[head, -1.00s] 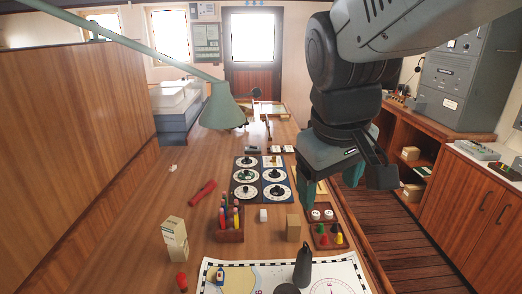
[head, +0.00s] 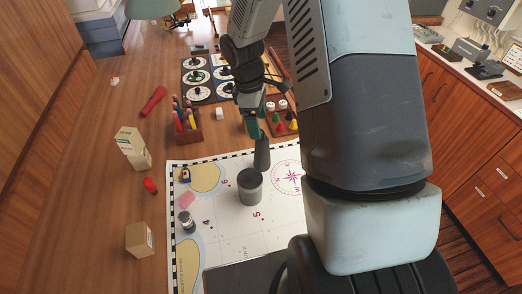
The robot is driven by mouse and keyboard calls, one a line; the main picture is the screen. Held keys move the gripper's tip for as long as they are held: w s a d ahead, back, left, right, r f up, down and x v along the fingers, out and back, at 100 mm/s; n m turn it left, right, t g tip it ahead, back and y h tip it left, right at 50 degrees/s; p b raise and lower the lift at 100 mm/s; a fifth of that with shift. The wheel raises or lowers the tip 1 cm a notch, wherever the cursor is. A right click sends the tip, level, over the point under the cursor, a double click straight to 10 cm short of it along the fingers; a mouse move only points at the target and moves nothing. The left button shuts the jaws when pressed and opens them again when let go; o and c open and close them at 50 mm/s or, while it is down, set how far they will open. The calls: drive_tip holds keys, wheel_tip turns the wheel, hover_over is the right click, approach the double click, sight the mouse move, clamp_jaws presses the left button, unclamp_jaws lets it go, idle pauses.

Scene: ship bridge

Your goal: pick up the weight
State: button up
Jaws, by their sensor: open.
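A plain grey cylinder (head: 250,188) stands upright on the chart in the head view. A dark tapered piece (head: 262,156) stands just behind it, and a small silver-and-dark piece (head: 187,221) stands to its left. I cannot tell for sure which of these is the weight. My gripper (head: 256,132) is open, pointing down, just above and behind the dark tapered piece. Its fingers are small and partly overlapped in this view, and I cannot tell whether they touch the piece.
The chart (head: 225,225) covers the near table. A rack of pencils (head: 185,132), a tray of coloured pieces (head: 290,133) and a dial panel (head: 205,78) lie behind. Cartons (head: 140,238) stand at left. My arm hides the chart's right side.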

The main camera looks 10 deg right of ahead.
sight(261, 141)
drive_tip(key=f, duration=0.5)
drive_tip(key=s+f, duration=0.1)
drive_tip(key=f, duration=0.1)
drive_tip(key=shift+s+d+f, duration=0.1)
drive_tip(key=shift+d+f, duration=0.3)
clamp_jaws()
drive_tip(key=shift+r, duration=0.1)
